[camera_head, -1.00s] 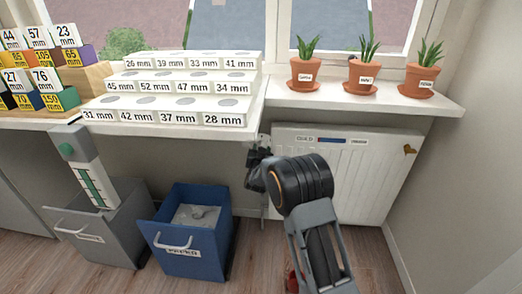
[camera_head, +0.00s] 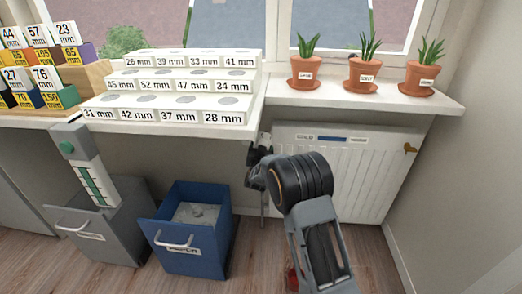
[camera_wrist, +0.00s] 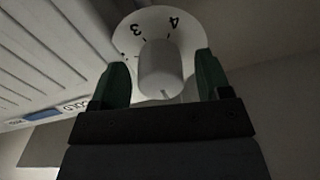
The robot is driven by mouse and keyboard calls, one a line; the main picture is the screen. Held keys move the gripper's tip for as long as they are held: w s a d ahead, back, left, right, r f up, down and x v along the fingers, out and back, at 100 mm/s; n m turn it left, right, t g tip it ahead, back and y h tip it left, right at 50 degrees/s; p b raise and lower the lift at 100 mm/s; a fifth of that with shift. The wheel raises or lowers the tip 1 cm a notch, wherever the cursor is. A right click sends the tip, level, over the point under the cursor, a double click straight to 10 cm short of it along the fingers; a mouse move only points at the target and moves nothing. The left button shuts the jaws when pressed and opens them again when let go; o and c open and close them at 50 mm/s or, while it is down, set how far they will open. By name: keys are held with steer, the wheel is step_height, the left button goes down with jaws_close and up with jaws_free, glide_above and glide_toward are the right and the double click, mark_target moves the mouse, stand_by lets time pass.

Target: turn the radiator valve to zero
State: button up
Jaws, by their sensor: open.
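The radiator valve shows in the wrist view as a pale round knob (camera_wrist: 158,72) in front of a white dial (camera_wrist: 184,22) marked with 3 and 4. A short dark mark is on the knob's lower edge. My gripper (camera_wrist: 162,64) is open, with one green finger on each side of the knob; I cannot tell whether either finger touches it. In the head view my gripper (camera_head: 256,163) is at the left end of the white radiator (camera_head: 360,185), below the sill, and the valve is mostly hidden there.
A label strip (camera_head: 333,139) is on the radiator top. Potted plants (camera_head: 362,75) stand on the sill (camera_head: 350,102) above. A blue bin (camera_head: 190,248) and a grey bin (camera_head: 115,240) stand on the floor to the left.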

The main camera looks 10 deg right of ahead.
steer(key=shift+s, duration=0.1)
steer(key=p+v, duration=0.3)
steer(key=v, duration=1)
steer(key=shift+s, duration=0.35)
